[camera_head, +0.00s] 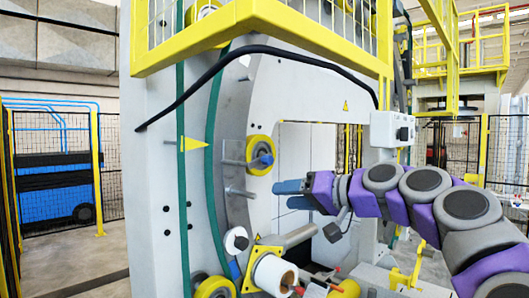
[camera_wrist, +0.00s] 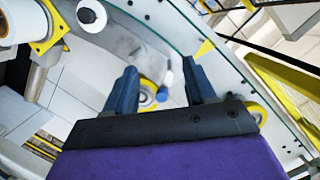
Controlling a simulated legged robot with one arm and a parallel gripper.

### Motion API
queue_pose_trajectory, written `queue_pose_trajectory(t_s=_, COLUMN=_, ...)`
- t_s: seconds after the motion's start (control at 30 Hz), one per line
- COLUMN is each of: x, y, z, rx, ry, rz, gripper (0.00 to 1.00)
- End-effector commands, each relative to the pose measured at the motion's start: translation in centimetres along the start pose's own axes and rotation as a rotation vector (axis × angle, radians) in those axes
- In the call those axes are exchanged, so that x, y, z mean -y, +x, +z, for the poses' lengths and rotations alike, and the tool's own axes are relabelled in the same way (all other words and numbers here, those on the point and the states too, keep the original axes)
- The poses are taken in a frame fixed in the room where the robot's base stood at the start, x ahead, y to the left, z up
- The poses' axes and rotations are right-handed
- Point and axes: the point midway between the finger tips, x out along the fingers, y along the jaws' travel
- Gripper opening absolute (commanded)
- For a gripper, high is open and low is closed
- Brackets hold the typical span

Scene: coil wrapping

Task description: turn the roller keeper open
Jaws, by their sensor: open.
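A yellow-rimmed roller (camera_head: 255,145) sits on the grey curved ring of the machine, with a small blue part (camera_head: 266,159) at its front centre that looks like the keeper. In the wrist view the yellow roller (camera_wrist: 146,101) shows between my fingers, beside a small white-and-blue part (camera_wrist: 166,78). My gripper (camera_head: 281,194) is just below and right of the roller in the head view, pointing left. Its two blue fingers (camera_wrist: 160,68) are apart, with nothing clamped between them. I cannot tell which way the keeper is turned or whether a finger touches it.
Metal pins (camera_head: 240,192) stick out of the ring below the roller. A white spool (camera_head: 272,274) and a lower yellow roller (camera_head: 214,287) are at the bottom. A yellow railing (camera_head: 265,20) hangs above. A grey control box (camera_head: 392,130) stands behind my arm.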

Motion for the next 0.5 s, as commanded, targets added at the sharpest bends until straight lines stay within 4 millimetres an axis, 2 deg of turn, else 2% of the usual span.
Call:
queue_pose_trajectory(t_s=0.03, x=-0.3, y=-0.6, z=-2.5, rx=-0.05, ry=0.002, rz=-0.009, gripper=0.55)
queue_pose_trajectory(t_s=0.1, x=-1.0, y=-1.5, z=-4.9, rx=-0.112, ry=0.0, rz=-0.017, gripper=0.55)
queue_pose_trajectory(t_s=0.2, x=-1.8, y=-2.6, z=-7.3, rx=-0.178, ry=-0.001, rz=-0.022, gripper=0.55)
queue_pose_trajectory(t_s=0.37, x=-2.4, y=-3.4, z=-8.8, rx=-0.221, ry=-0.006, rz=-0.024, gripper=0.55)
queue_pose_trajectory(t_s=0.5, x=-2.4, y=-2.5, z=-9.1, rx=-0.224, ry=-0.006, rz=-0.024, gripper=0.55)
